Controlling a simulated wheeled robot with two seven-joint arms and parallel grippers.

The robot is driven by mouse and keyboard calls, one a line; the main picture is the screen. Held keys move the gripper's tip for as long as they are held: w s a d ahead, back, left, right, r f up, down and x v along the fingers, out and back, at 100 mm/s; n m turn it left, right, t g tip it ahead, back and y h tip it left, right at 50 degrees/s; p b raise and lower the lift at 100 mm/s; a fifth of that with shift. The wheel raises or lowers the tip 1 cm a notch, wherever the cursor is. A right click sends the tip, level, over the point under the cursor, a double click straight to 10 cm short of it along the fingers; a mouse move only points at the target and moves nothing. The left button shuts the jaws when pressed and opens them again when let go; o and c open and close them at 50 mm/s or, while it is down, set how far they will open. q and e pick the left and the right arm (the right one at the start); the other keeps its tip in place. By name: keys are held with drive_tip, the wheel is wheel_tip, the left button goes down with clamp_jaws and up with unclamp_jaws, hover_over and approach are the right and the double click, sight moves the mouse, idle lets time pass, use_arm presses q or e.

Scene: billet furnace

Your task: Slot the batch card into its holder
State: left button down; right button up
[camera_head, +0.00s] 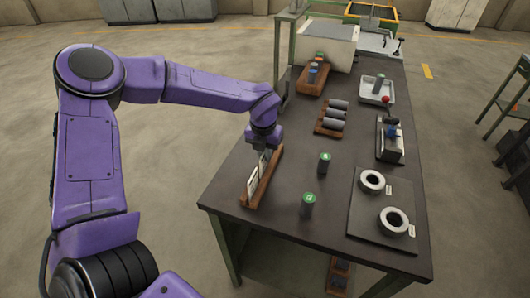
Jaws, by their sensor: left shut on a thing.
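A long wooden holder (273,172) lies near the left edge of the dark workbench. A white card (252,183) stands upright at its near end. My left gripper (263,151) points down over the far part of the holder and is shut on a thin pale card (264,160). That card is largely hidden by the fingers, and I cannot tell whether its lower edge is inside the holder's slot or just beside it. My right gripper is not in view.
On the workbench (285,222) stand two green-topped cylinders (324,163), (308,204). A plate with two metal rings (373,181) is at the right. The bench between holder and cylinders is clear.

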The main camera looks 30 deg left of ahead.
use_arm(q)
drive_tip(key=shift+f, duration=0.2)
drive_tip(key=c, duration=1.1)
unclamp_jaws()
drive_tip(key=r, duration=0.3)
drive_tip(key=r+b, duration=0.1)
drive_tip(key=r, duration=0.3)
drive_tip(key=s+r, duration=0.1)
drive_tip(key=r, duration=0.2)
drive_tip(key=shift+d+r+b, duration=0.15)
drive_tip(key=shift+r+b, duration=0.1)
drive_tip(key=shift+b, duration=0.1)
